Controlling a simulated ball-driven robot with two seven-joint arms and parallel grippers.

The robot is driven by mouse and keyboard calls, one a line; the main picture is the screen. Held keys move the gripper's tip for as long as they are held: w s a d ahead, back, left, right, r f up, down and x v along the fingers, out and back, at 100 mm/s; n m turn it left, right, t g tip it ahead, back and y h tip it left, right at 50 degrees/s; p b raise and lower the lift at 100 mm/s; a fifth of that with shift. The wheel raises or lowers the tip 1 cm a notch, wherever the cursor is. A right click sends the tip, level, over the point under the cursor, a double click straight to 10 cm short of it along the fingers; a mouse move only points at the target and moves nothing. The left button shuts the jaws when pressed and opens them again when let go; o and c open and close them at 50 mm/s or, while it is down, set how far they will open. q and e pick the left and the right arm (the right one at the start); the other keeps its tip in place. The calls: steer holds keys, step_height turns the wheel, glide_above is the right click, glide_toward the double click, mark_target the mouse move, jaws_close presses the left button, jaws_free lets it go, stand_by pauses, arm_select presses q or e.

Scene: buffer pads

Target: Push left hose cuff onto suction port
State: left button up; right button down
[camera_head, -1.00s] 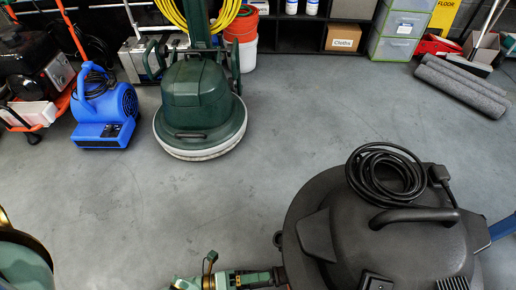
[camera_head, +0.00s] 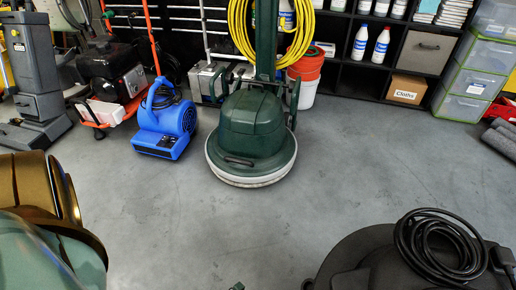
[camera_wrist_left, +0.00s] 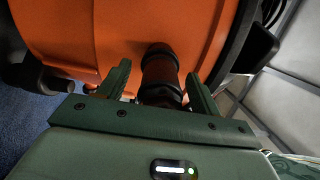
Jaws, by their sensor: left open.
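In the left wrist view a dark ribbed cylinder, the hose cuff (camera_wrist_left: 160,72), stands against an orange drum (camera_wrist_left: 90,30). I cannot tell where the cuff ends and the suction port begins, or whether it is fully seated. My left gripper (camera_wrist_left: 157,76) is open, with one finger on each side of the cuff and visible gaps beside it. In the head view the black-topped vacuum (camera_head: 350,255) is cut off at the bottom right. The cuff and port are out of that view. My right gripper is not in view.
A green floor machine (camera_head: 250,130) and a blue blower (camera_head: 168,125) stand farther back. Black shelves (camera_head: 345,70) with bottles and a cloths box (camera_head: 406,90) line the back. The grey floor between them and the vacuum is clear.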

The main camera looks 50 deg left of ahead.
arm_select(q)
steer(key=shift+s+a, duration=0.25)
steer(key=shift+a, duration=0.05)
steer(key=p+v, duration=0.1)
steer(key=v, duration=1.4)
steer(key=shift+s+a, duration=0.2)
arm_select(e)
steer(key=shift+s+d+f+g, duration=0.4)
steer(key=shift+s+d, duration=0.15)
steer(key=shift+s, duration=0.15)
